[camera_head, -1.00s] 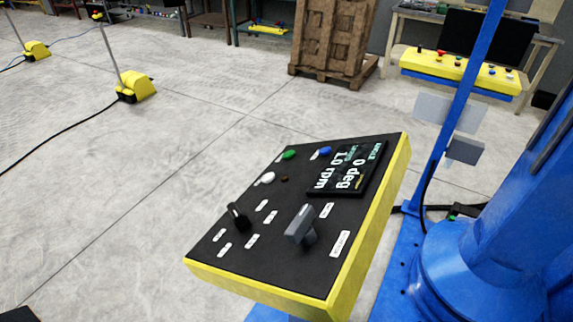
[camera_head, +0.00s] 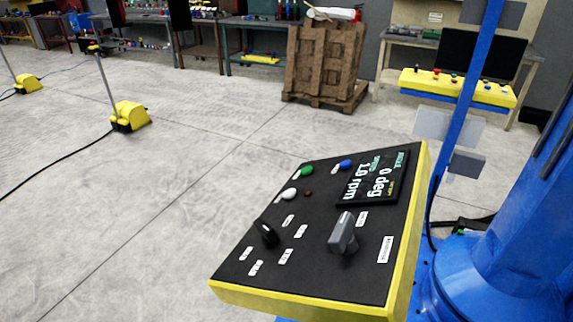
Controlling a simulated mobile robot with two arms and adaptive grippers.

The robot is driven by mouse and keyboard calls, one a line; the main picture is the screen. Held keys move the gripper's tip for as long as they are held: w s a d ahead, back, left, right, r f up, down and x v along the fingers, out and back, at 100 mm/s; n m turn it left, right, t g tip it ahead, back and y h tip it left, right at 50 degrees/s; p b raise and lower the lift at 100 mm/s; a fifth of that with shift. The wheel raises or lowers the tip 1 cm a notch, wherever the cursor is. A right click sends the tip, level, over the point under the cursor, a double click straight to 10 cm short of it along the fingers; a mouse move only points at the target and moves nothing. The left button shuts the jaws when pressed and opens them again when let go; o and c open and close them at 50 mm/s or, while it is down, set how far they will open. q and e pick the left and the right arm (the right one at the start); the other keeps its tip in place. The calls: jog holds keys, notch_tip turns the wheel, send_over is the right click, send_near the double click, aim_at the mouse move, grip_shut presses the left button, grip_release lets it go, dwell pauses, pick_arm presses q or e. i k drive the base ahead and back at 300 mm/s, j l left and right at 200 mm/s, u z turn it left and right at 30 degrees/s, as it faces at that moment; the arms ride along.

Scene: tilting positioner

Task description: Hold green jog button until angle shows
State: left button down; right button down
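The control panel (camera_head: 318,245) is a black, yellow-edged tilted box in the lower middle. The green jog button (camera_head: 307,171) is on its far left part, beside a blue button (camera_head: 346,165). A white button (camera_head: 289,194) sits nearer, with a small brown dot beside it. The angle display (camera_head: 372,178) reads "0 deg" and "1.0 rpm". A black knob (camera_head: 270,236) and a grey selector handle (camera_head: 343,234) stand on the near part of the panel. Neither of my grippers is in view, and nothing touches the green button.
A blue machine column (camera_head: 510,245) and a thin blue post (camera_head: 470,95) stand right of the panel. Wooden pallets (camera_head: 325,60) and workbenches are at the back. A yellow foot pedal (camera_head: 130,117) with a cable lies on the left floor. The floor left of the panel is mostly clear.

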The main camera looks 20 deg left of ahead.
aim_at(306, 171)
jog(key=j+z, duration=0.2)
jog(key=j, duration=0.3)
jog(key=k+j+z, duration=0.15)
jog(key=j, duration=0.35)
jog(key=j+z, duration=0.2)
jog(key=j, duration=0.3)
jog(key=k+j+z, duration=0.15)
jog(key=j, duration=0.35)
jog(key=i+j+z, duration=0.25)
jog(key=j, duration=0.2)
jog(key=j+z, duration=0.2)
jog(key=j, duration=0.25)
jog(key=i+j+z, duration=0.1)
jog(key=j+z, duration=0.15)
jog(key=j, duration=0.25)
jog(key=i+j+z, duration=0.15)
jog(key=i+j, duration=0.3)
jog(key=j, duration=0.15)
